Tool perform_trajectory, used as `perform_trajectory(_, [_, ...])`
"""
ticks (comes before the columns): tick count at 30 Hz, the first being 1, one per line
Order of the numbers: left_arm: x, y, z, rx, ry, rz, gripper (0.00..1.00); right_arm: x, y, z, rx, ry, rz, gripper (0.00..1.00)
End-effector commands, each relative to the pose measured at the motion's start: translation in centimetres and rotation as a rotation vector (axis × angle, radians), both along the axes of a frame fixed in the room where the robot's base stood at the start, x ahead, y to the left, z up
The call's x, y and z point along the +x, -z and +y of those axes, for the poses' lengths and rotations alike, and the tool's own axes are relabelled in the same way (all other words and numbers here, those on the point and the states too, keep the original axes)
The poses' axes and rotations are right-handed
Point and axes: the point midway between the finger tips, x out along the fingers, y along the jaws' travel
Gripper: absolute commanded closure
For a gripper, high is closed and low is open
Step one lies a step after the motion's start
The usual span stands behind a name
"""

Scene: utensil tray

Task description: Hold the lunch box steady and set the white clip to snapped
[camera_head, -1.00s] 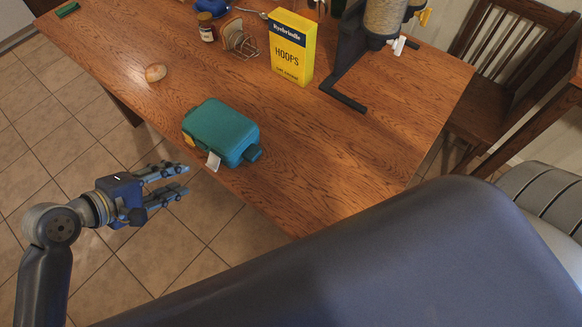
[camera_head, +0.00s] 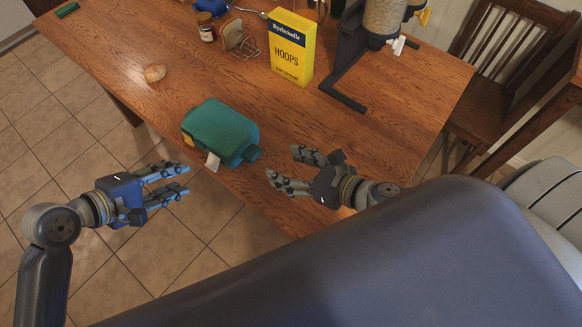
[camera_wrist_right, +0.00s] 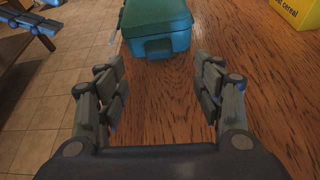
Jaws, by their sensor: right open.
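The teal lunch box (camera_head: 222,130) lies near the table's front edge; it also shows at the top of the right wrist view (camera_wrist_right: 157,22). The white clip (camera_head: 212,162) sticks out from its near side, angled away from the wall. A yellow clip (camera_head: 188,140) is at its left end and a dark teal part (camera_head: 252,153) at its right end. My left gripper (camera_head: 187,179) is open and empty, off the table edge, left of and below the box. My right gripper (camera_head: 283,163) is open and empty, right of the box and apart from it, fingers pointing toward it.
A yellow cereal box (camera_head: 292,50) and a dark stand (camera_head: 345,85) are further back. The table (camera_head: 330,135) is clear right of the lunch box.

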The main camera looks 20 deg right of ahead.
Motion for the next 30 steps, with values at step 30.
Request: perform_trajectory(30, [0.0,0.0,0.0,0.0,0.0,0.0,0.67,7.6,3.9,5.0,-0.073,-0.024,-0.037,0.38])
